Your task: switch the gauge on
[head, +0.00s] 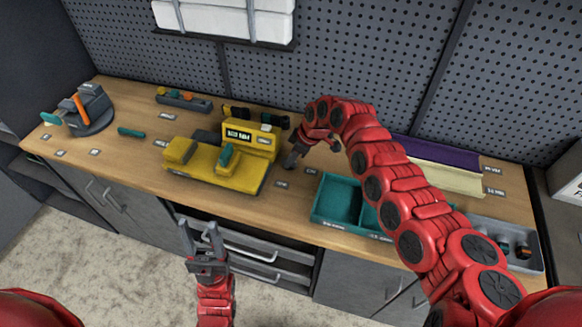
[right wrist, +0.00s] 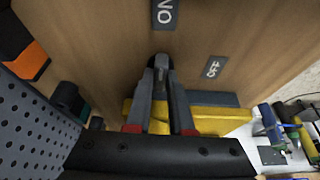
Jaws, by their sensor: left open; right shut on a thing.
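The yellow gauge (head: 262,143) stands on the workbench with a lit display. My right gripper (head: 290,162) is low over the bench just right of the gauge. In the right wrist view, its fingers (right wrist: 161,72) are shut on a small dark piece, mostly hidden between the tips; I cannot tell its full shape. The ON label (right wrist: 165,13) is above the fingertips in that view, and the OFF label (right wrist: 215,68) is to their right. My left gripper (head: 201,228) is open and empty, in front of the drawers below the bench edge.
A yellow block fixture (head: 200,165) with a teal handle (head: 226,156) sits in front of the gauge. A teal tray (head: 335,202) lies to the right, under my right arm. The pegboard wall (head: 270,75) rises behind.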

